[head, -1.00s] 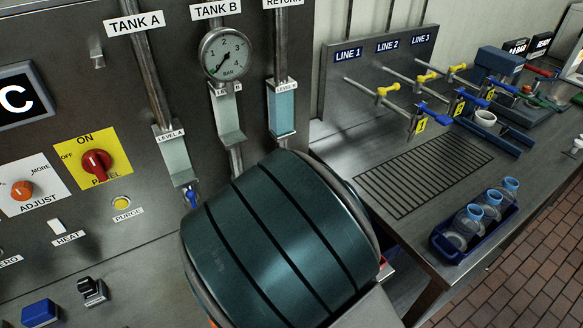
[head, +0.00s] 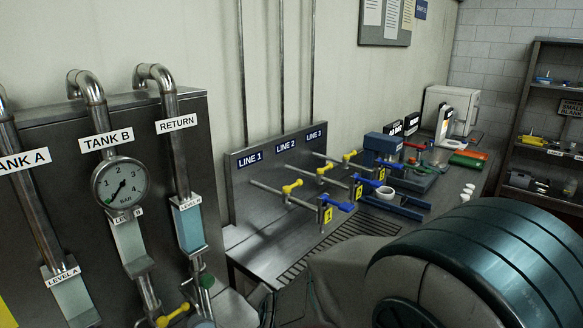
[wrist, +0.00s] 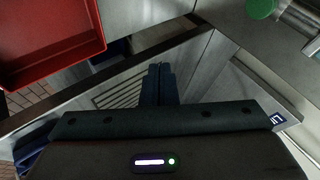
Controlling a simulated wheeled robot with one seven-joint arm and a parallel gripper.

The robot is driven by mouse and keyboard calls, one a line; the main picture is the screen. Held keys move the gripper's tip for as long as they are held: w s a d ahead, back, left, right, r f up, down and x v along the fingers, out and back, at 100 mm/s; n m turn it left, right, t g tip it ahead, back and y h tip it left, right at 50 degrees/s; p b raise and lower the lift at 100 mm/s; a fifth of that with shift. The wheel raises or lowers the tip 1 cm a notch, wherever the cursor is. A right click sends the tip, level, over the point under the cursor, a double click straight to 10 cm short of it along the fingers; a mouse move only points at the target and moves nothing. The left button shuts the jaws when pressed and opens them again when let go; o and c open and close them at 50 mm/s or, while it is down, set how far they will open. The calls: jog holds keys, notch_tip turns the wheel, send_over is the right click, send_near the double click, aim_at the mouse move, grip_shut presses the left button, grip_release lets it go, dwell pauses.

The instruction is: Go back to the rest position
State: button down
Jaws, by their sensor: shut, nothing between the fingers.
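My gripper (wrist: 159,84) shows in the wrist view with its two dark fingers together at the middle, shut and empty. It hangs over the bench area, near a slatted drain grate (wrist: 120,95). In the head view my arm's large dark teal link fills the lower right, and the gripper itself cannot be made out there.
The tank panel with its gauge (head: 121,185) stands at the left. The bench carries line valves with yellow (head: 292,187) and blue handles. A shelf rack (head: 545,120) stands at far right. A red tray (wrist: 50,45) and a green knob (wrist: 262,8) show in the wrist view.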

jog(key=s+d+r+n+g+h, duration=0.1)
jog(key=s+d+r+n+g, duration=0.1)
jog(key=s+d, duration=0.6)
jog(key=s+d+r+n+g+h, duration=0.2)
jog(key=s+d+r+n, duration=0.3)
jog(key=s+d, duration=0.4)
jog(key=d+r+g, duration=0.1)
jog(key=d, duration=0.2)
jog(key=shift+s+d+r, duration=0.2)
jog(key=shift+d+r, duration=0.05)
jog(key=shift+r, duration=0.15)
jog(key=shift+a+n, duration=0.15)
jog(key=shift+n, duration=0.15)
dwell(1.2)
